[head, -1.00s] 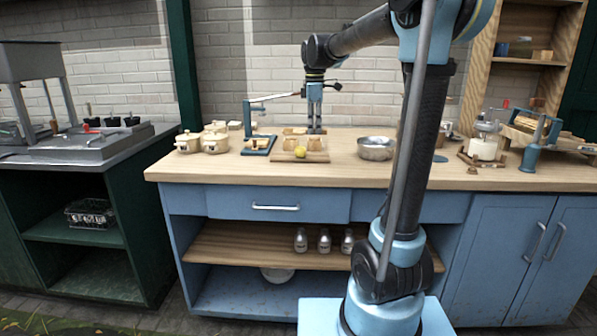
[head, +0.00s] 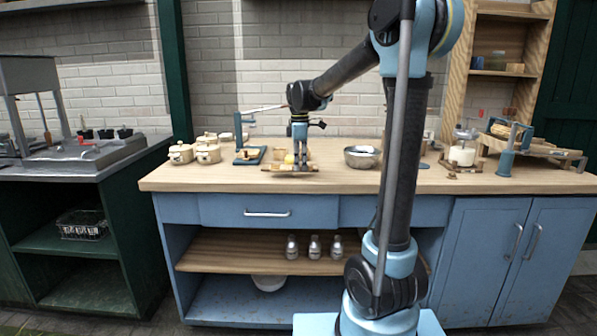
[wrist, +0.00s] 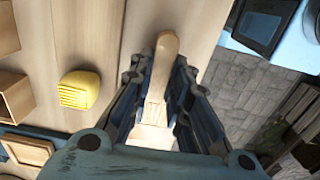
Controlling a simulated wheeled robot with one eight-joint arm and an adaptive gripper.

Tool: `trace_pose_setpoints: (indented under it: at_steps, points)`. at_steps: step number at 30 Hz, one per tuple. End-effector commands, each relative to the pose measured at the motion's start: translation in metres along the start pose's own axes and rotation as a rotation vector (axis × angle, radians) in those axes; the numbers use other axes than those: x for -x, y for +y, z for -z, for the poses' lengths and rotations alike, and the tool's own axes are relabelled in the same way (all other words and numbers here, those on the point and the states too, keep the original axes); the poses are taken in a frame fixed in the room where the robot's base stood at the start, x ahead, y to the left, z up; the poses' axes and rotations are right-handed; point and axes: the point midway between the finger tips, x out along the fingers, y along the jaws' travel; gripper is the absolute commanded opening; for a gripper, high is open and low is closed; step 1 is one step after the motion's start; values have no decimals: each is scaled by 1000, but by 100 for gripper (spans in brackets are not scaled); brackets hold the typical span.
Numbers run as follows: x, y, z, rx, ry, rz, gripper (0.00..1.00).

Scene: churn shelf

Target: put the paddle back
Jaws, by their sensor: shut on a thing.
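My gripper (head: 300,166) is low over the front part of the wooden counter, at the wooden board (head: 272,168). In the wrist view my gripper (wrist: 160,95) is shut on a pale wooden paddle (wrist: 165,55). I cannot tell whether the paddle touches the surface below.
A blue press (head: 249,152) and lidded pots (head: 207,154) stand to the left. A metal bowl (head: 361,158) and a glass jar (head: 463,152) stand to the right. The counter's front edge is close, with paved floor (wrist: 240,110) beyond it.

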Motion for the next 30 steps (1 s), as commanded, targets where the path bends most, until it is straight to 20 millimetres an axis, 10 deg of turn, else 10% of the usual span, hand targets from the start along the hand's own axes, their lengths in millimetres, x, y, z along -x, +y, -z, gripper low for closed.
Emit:
trace_pose_setpoints:
  at_steps: [15,18,30]
  points:
    - [-26,0,1,1,0,0,0]
    - [-26,0,1,1,0,0,35]
    - [-23,0,1,0,0,0,37]
